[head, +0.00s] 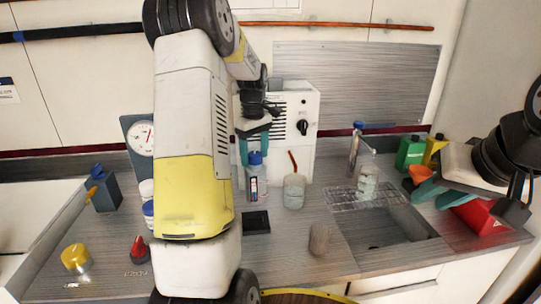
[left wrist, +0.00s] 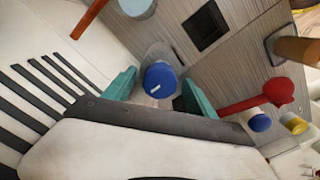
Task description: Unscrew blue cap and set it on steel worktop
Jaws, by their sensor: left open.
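The blue cap (head: 255,158) sits on a clear, upright bottle (head: 257,184) with a label, standing on the grey brushed worktop (head: 285,250) in front of a white machine. My left gripper (head: 254,143) is above the bottle, pointing down, with its teal fingers apart. In the left wrist view the blue cap (left wrist: 161,79) shows between the two open fingers, with visible gaps on both sides. The bottle below is mostly hidden by the cap. My right gripper (head: 440,193) is at the right, over the worktop beside the sink, its teal fingers apart and empty.
A beaker (head: 294,191) with a red rod stands right of the bottle. A dark square plate (head: 256,222) lies in front. The sink (head: 385,235) with a wire rack is further right. Red container (head: 480,216) and green bottle (head: 410,152) stand near my right gripper.

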